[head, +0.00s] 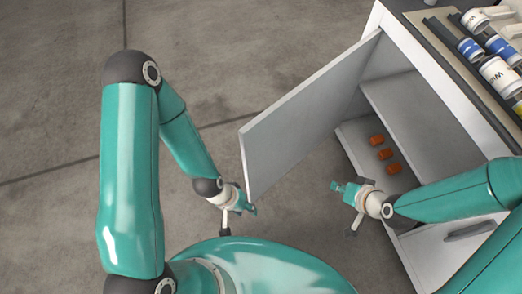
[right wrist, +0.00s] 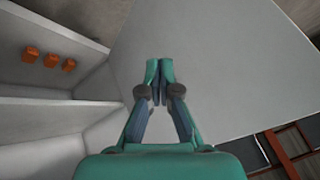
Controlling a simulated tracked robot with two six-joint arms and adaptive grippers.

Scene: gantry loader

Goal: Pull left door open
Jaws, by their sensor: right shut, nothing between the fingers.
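The left door (head: 305,115) is a pale grey panel that stands swung open from the white cabinet (head: 420,70). Its inner face fills the middle of the right wrist view (right wrist: 215,70). My left gripper (head: 250,209) is at the low end of the door's free edge, on its outer side; I cannot tell whether it touches the door or whether its fingers are open. My right gripper (head: 337,186) is in front of the cabinet opening, on the inner side of the door. In the right wrist view its fingertips (right wrist: 160,66) are together and empty, pointing towards the door.
Inside the cabinet, several orange pieces (head: 384,154) stand on a shelf. White and blue containers (head: 500,75) lie on top at the right. A drawer front with a grey handle (head: 470,231) is at the lower right. The concrete floor (head: 230,60) left of the door is clear.

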